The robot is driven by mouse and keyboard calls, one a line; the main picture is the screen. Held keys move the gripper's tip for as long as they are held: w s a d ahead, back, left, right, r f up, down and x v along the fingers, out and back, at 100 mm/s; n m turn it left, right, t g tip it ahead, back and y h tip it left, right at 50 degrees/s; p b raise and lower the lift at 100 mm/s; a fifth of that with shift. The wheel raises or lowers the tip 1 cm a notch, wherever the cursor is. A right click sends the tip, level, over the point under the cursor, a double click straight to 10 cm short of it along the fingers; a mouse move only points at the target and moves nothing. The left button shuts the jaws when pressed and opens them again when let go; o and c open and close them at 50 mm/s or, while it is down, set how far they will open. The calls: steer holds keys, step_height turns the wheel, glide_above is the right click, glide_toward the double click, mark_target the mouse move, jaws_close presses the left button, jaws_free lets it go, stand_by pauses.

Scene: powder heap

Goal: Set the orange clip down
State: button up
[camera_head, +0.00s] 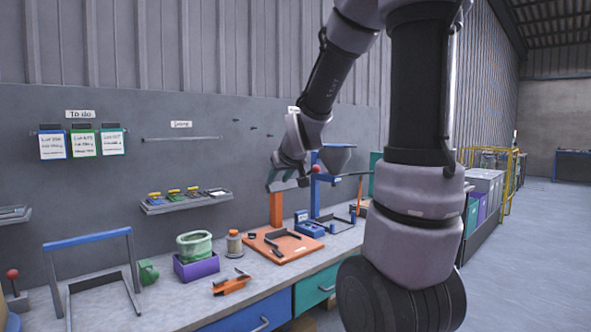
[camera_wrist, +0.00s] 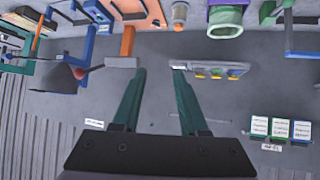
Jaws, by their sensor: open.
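The orange clip (camera_head: 231,285) lies on the grey workbench top (camera_head: 130,308), near its front edge, in the head view. It has dark parts and rests apart from the things around it. My gripper (camera_head: 277,186) is raised above the back of the bench, near the wall and well away from the clip. In the wrist view my gripper (camera_wrist: 160,72) has its two green fingers apart with nothing between them. I cannot make out the clip in the wrist view.
A purple box (camera_head: 196,266) with a green bag, a spool (camera_head: 234,243) and an orange board (camera_head: 285,246) stand behind the clip. A blue-topped frame (camera_head: 88,240) stands at left. A wall shelf (camera_head: 188,201) holds small items. Bare bench shows left of the clip.

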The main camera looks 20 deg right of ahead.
steer(key=s+a+r+m+g+y, duration=0.1)
steer(key=s+a+r+m, duration=0.1)
steer(key=s, duration=0.9)
steer(key=s+a+r+m+g+y, duration=0.1)
steer(key=s+r, duration=0.3)
steer(key=s, duration=0.8)
steer(key=shift+a+m+g, duration=0.7)
steer(key=shift+a+g, duration=0.1)
steer(key=shift+a, duration=0.1)
steer(key=shift+o, duration=0.2)
